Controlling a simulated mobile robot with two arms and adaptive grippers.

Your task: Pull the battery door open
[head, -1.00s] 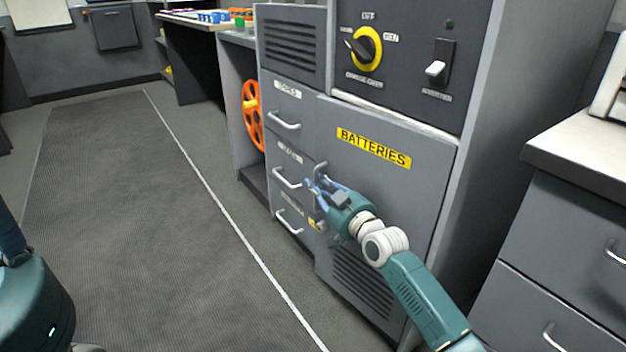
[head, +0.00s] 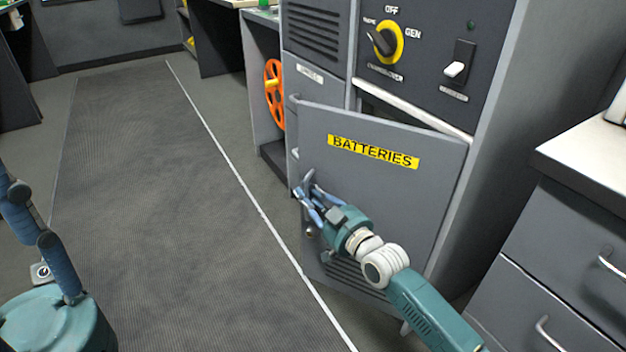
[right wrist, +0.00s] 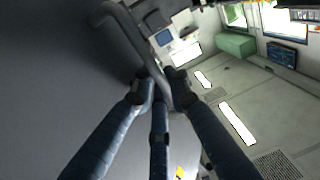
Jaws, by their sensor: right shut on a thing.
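The grey battery door (head: 390,200), with a yellow BATTERIES label, stands partly open in the head view. Its left edge is swung out from the cabinet, and a dark gap shows along its top. My right gripper (head: 306,198) is shut on the door handle (head: 309,178) near the left edge. In the right wrist view, the blue fingers (right wrist: 160,88) close around the grey bar of the handle (right wrist: 128,35).
The control panel (head: 428,60) with a yellow-ringed dial and a switch is above the door. A counter with drawers (head: 545,270) stands close on the right. The floor mat (head: 150,200) on the left is clear.

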